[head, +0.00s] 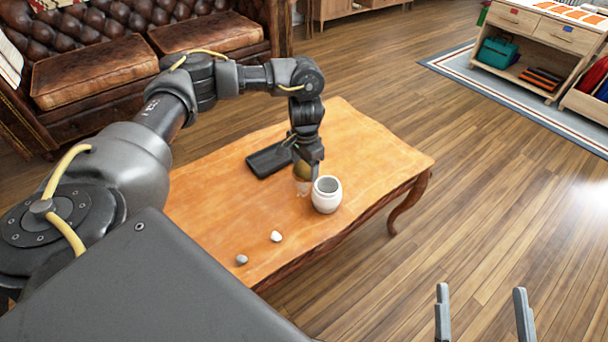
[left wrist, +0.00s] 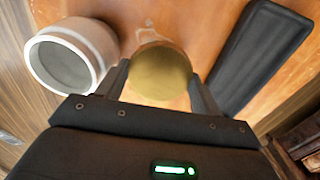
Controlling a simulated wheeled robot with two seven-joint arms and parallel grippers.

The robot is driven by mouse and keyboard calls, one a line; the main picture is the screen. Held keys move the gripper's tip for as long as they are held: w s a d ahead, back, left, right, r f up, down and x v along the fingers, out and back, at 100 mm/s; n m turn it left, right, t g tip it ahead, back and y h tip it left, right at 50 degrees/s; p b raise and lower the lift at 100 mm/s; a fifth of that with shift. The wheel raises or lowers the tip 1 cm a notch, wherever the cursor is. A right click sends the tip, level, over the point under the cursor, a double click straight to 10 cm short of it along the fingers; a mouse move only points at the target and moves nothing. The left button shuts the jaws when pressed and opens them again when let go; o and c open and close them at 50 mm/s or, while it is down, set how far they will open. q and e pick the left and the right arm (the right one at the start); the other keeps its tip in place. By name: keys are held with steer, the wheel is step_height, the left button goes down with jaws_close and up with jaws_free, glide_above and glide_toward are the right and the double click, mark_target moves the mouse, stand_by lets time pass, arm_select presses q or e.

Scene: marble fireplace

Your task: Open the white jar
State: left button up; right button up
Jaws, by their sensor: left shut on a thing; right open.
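The white jar (head: 326,204) stands upright on the wooden table near its front edge. Its mouth is uncovered and the grey inside shows; it also appears at upper left in the left wrist view (left wrist: 98,42). My left gripper (head: 304,172) points down just left of the jar, shut on a round gold-topped object (left wrist: 160,72). In the head view this object (head: 302,187) is largely hidden by the gripper, and its lower part looks pale or clear. I cannot tell whether it touches the table. My right gripper (head: 483,314) is open and empty, low at the right, away from the table.
A black tray-like object (head: 266,161) lies on the table (head: 215,215) behind the left gripper. A white pebble (head: 277,237) and a grey pebble (head: 242,260) lie near the front edge. The table's right end is clear. A leather sofa (head: 105,75) stands behind.

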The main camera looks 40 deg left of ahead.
mark_target(305, 169)
arm_select(q)
steer(key=shift+f, duration=0.35)
step_height(305, 169, down, 3)
steer(key=shift+b, duration=0.95)
steer(key=shift+f, duration=0.3)
arm_select(e)
steer(key=d+r+t, duration=0.2)
steer(key=t, duration=0.1)
steer(key=d+r+m+t, duration=0.1)
steer(key=shift+s+r+t+y, duration=0.3)
steer(key=shift+t, duration=0.1)
arm_select(q)
steer(key=shift+f, duration=0.2)
steer(key=o, duration=0.8)
arm_select(e)
steer(key=shift+f, duration=0.1)
arm_select(q)
steer(key=shift+r, duration=0.15)
